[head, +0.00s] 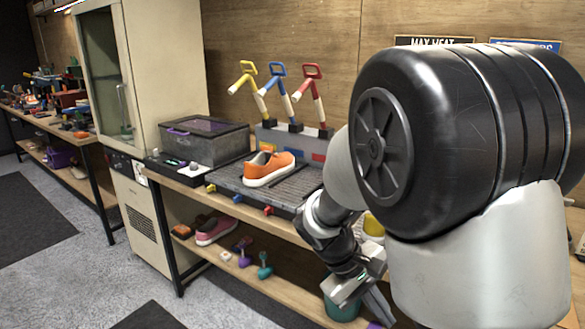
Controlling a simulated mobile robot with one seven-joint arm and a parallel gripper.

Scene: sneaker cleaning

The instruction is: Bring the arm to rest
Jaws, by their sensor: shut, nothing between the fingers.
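My arm fills the right half of the head view and hides much of the bench behind it. My gripper (380,312) hangs low at the bottom, in front of the bench's lower part, pointing downward. Its fingers look shut with nothing held.
A lidded dark bin (203,142) and several coloured-handled taps (275,85) stand on the bench. A pink shoe (216,230) and small tools lie on the lower shelf (245,272). A teal bucket (342,305) is close behind my gripper. Floor at left is open.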

